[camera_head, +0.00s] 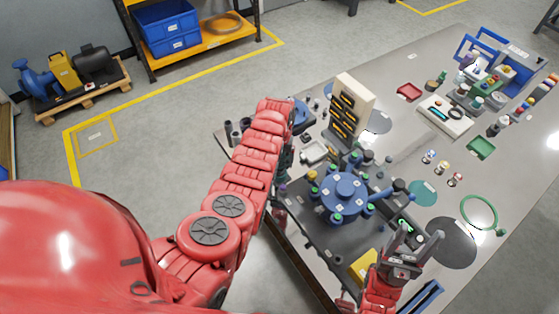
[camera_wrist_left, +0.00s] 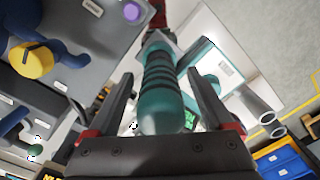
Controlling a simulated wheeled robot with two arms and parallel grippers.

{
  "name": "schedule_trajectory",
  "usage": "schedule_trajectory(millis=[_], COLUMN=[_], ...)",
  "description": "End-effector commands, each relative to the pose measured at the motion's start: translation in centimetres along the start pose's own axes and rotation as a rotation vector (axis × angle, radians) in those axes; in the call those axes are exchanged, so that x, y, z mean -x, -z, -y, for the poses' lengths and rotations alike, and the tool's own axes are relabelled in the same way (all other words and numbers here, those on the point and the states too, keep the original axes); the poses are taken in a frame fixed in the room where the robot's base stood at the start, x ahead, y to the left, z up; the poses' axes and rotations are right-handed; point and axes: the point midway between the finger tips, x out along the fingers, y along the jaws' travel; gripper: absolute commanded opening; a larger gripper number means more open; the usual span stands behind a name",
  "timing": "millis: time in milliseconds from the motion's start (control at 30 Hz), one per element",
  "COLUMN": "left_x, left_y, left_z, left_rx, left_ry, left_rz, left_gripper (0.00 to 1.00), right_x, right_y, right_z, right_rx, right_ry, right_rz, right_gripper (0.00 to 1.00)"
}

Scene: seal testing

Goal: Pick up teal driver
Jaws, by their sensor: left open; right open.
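The teal driver (camera_wrist_left: 160,95) has a ribbed, rounded handle and fills the middle of the left wrist view. My left gripper (camera_wrist_left: 160,76) is open, with one finger on each side of the handle. Gaps show between the fingers and the handle. In the head view my red left arm covers this spot, so the driver and most of that gripper are hidden. My right gripper (camera_head: 419,232) is open and empty above the front part of the table, right of the blue round fixture.
The blue round fixture (camera_head: 343,189) with several knobs stands on a dark plate. Behind it is an upright beige panel (camera_head: 351,104). A yellow block (camera_head: 363,266) lies near the front edge. A green ring (camera_head: 479,212) lies on clear tabletop at right.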

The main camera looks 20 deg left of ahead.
Motion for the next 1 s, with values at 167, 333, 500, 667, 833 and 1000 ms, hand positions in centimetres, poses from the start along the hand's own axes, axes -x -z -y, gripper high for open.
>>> schedule_trajectory(millis=[167,333,500,667,833,1000], left_x=[-0.56,-0.64,-0.64,-0.63,-0.63,-0.59], left_y=[0.04,0.06,0.07,0.07,0.07,0.10], left_z=[0.02,0.01,-0.01,-0.02,-0.03,-0.03], left_rx=[-0.001,-0.002,-0.002,-0.002,-0.002,-0.002], left_ry=[0.001,0.001,0.001,0.001,0.001,0.000], left_rz=[-0.002,-0.003,-0.004,-0.004,-0.004,-0.004], left_gripper=[0.85,0.85,0.71,0.42,0.12,0.00], right_x=[-0.08,-0.07,-0.07,-0.07,-0.07,-0.09], right_y=[0.01,0.01,0.01,0.01,0.01,0.01], right_z=[-0.01,0.00,-0.01,0.00,-0.01,-0.01], right_rx=[0.000,0.000,0.000,0.000,0.000,0.000], right_ry=[0.000,0.000,0.000,0.000,0.000,0.000], right_rz=[0.000,0.000,0.000,0.000,0.000,0.000], right_gripper=[0.60,0.60,0.60,0.60,0.60,0.60])
